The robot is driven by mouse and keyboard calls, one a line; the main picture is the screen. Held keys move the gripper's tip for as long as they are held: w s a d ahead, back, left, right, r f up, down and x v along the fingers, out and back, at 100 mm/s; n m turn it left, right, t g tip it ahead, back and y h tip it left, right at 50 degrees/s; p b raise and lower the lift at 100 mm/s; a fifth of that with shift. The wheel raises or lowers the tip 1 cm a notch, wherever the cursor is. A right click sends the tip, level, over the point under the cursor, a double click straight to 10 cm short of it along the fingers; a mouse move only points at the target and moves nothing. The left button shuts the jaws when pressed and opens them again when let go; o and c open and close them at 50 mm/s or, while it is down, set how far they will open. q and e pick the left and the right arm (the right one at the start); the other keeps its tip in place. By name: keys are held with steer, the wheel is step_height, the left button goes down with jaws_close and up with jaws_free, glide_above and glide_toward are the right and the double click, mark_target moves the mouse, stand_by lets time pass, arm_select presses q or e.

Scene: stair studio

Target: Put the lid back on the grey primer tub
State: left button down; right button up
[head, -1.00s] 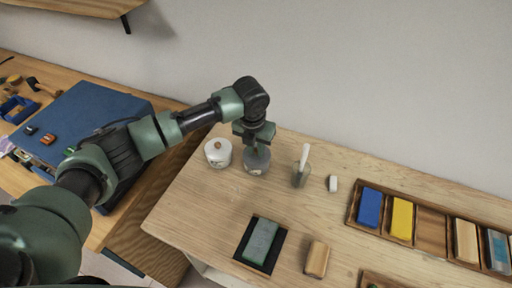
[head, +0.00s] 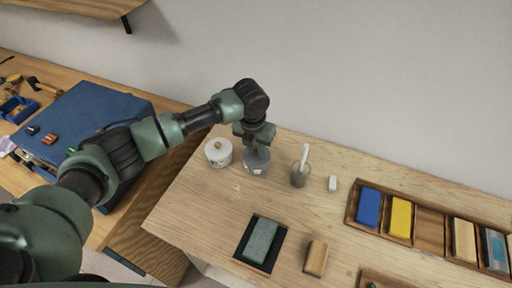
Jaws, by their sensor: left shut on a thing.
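The grey primer tub (head: 257,168) stands near the back left of the wooden bench, with a pale label low on its side. My left gripper (head: 256,148) points straight down over it and is shut on the grey lid (head: 257,156). The lid is at the top of the tub, level as far as I see. The gripper hides the lid's middle, and I cannot tell whether the lid is fully seated. My right gripper is out of view.
A white tub (head: 218,153) with a knobbed lid stands close on the left. A glass jar (head: 299,175) with a white-handled tool stands on the right, beside a small white block (head: 333,183). A wooden tray (head: 352,206) of coloured blocks lies farther right.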

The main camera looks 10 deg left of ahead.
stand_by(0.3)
arm_select(q)
steer(key=c, duration=0.8)
jaws_free()
steer(key=shift+o, duration=0.2)
steer(key=shift+r, duration=0.1)
steer(key=shift+r+p, duration=2.35)
steer(key=shift+r, duration=1.1)
jaws_close()
steer(key=shift+f, duration=0.25)
